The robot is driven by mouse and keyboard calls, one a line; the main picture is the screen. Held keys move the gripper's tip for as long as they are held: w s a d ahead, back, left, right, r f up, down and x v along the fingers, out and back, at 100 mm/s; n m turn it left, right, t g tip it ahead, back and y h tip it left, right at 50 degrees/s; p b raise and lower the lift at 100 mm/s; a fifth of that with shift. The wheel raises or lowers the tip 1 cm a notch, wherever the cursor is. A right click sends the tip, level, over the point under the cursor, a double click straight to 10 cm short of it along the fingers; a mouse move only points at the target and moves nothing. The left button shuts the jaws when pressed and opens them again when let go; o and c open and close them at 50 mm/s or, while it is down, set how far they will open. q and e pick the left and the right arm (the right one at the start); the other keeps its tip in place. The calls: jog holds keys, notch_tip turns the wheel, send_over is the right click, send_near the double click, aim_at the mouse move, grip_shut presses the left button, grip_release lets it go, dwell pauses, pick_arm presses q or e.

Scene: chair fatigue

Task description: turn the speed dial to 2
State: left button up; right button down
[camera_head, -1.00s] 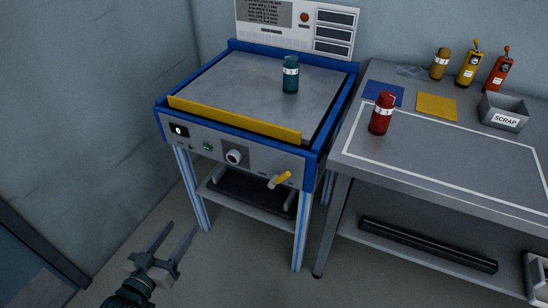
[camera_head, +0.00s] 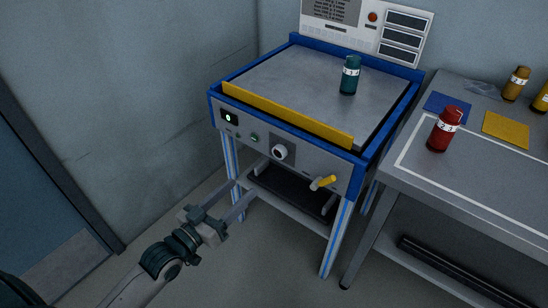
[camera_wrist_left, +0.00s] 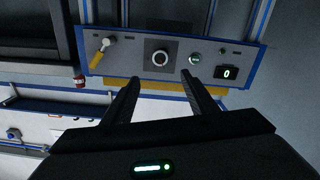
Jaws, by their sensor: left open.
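A small display (camera_head: 229,117) at the panel's left end reads 0. My left gripper (camera_head: 243,200) is open and empty, in front of and below the panel, apart from the dial. Its two fingers (camera_wrist_left: 157,82) point at the panel in the wrist view. My right gripper is not in view.
A yellow-handled lever (camera_head: 323,182) sticks out right of the dial, and a green button (camera_head: 253,137) sits left of it. A teal canister (camera_head: 350,75) stands on the machine top. A bench with a red canister (camera_head: 444,129) stands at right. Floor in front is clear.

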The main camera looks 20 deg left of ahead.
aim_at(277, 154)
pick_arm(q)
jog(key=x, duration=1.6)
jog(key=c, duration=1.1)
